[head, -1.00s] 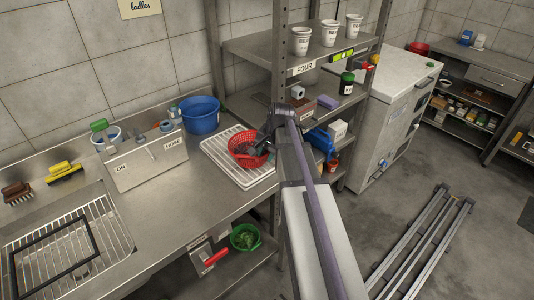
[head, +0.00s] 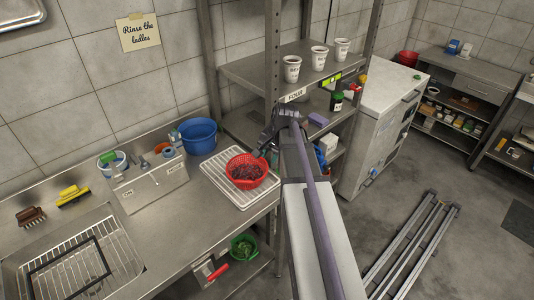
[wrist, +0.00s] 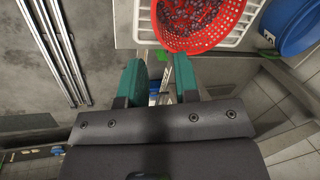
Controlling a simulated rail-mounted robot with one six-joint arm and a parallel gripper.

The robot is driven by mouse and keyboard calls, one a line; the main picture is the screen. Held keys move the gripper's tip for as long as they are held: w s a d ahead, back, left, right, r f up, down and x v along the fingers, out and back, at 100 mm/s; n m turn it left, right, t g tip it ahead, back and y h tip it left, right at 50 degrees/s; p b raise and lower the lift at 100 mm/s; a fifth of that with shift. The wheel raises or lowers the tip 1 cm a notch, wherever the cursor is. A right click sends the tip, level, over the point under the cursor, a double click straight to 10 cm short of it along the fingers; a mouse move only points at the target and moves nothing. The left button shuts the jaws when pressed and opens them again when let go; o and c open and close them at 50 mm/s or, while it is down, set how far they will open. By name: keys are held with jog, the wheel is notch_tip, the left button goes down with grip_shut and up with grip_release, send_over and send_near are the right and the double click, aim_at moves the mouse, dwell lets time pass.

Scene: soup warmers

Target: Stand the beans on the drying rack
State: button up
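The beans, dark red, fill a red colander (head: 246,181) that stands upright on the white drying rack (head: 213,171), toward its right end. The wrist view shows the colander (wrist: 203,43) and part of the rack (wrist: 146,22) at the top. My gripper (head: 268,140) is just beyond and right of the colander, apart from it in the wrist view. Its two green fingers (wrist: 158,75) are spread with nothing held between them. The arm hides part of the shelving behind it.
A blue bucket (head: 198,135) stands behind the rack on the counter. The shelf unit's upright post (head: 272,60) rises close to my gripper. Three white cups (head: 319,57) stand on the upper shelf. A green colander (head: 243,247) sits below the counter.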

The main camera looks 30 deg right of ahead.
jog(key=s+a+n+g, duration=0.1)
jog(key=s+a+n, duration=0.2)
jog(key=a, duration=0.4)
jog(key=s+a+f+n+g+h, duration=0.1)
jog(key=s+a+n, duration=0.3)
jog(key=a, duration=0.4)
jog(key=s+a+n, duration=0.4)
jog(key=a, duration=0.3)
jog(key=shift+a+f+n+g+h+b, duration=0.2)
jog(key=shift+n+g+h+b, duration=0.1)
jog(key=shift+g+b, duration=0.1)
